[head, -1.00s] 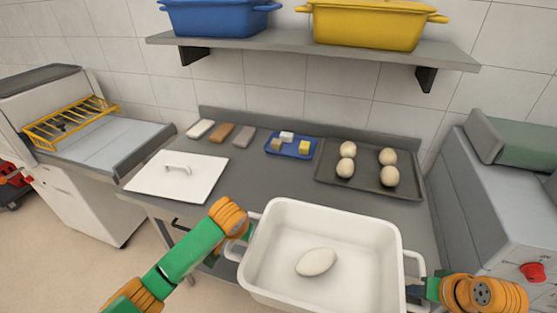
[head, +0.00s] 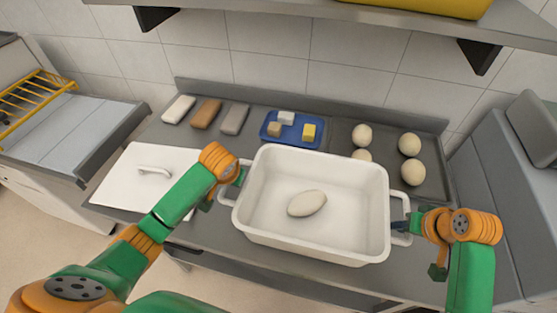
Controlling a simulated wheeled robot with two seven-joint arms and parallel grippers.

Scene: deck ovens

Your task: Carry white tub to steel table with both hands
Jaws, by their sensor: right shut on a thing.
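The white tub (head: 262,228), an open rectangular tub with side handles, is level in the middle of the head view. A pale oval dough piece (head: 307,203) lies in it. The tub appears over the front part of the grey steel table (head: 190,228); I cannot tell whether its base touches the top. My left gripper (head: 232,183) is at the tub's left handle, its fingers partly hidden, and appears closed on it. My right gripper (head: 405,226) is shut on the right handle.
Behind the tub are a dark tray (head: 436,185) with several dough balls, a blue tray (head: 268,130) with small blocks, and three bars (head: 207,113). A white lid (head: 125,185) lies left. A shelf (head: 250,6) overhangs the back. Grey equipment (head: 500,215) stands right.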

